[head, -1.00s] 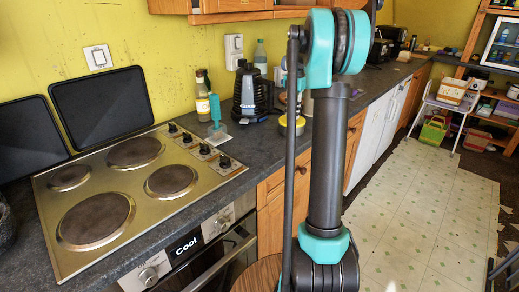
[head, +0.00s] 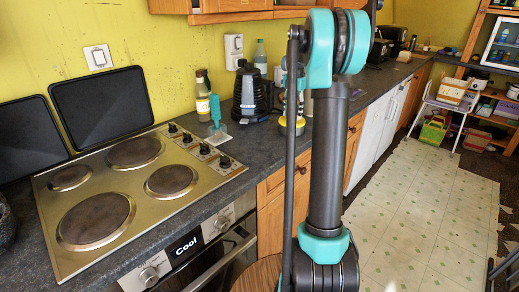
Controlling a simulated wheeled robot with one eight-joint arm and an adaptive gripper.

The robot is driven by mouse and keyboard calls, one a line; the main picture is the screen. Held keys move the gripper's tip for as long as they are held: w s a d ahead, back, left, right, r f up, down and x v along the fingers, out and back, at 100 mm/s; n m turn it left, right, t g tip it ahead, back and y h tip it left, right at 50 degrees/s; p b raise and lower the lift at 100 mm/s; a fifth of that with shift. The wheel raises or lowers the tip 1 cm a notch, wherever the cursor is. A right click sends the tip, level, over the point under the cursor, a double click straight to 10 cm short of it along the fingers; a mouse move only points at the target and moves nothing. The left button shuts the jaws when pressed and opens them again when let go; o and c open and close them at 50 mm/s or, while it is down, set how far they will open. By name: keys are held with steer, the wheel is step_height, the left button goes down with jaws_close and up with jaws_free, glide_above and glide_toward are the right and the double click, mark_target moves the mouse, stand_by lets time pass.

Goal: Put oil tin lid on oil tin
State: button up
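A small round yellow and grey object (head: 291,122) stands at the front edge of the counter, partly behind my arm. It may be the oil tin or its lid; I cannot tell which. Parts of my wrist show just above it, and my gripper (head: 291,105) seems to be at or over this object. My arm's large upright link covers most of that spot, so the fingers and any contact are not clear. No other oil tin or lid can be made out.
A dark kettle-like appliance (head: 249,92), a bottle (head: 202,101) and a teal-handled tool (head: 216,122) stand on the dark counter left of my gripper. A steel hob (head: 140,185) fills the near left. Open tiled floor (head: 425,215) lies at right.

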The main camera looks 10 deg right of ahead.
steer(key=shift+r, duration=3.95)
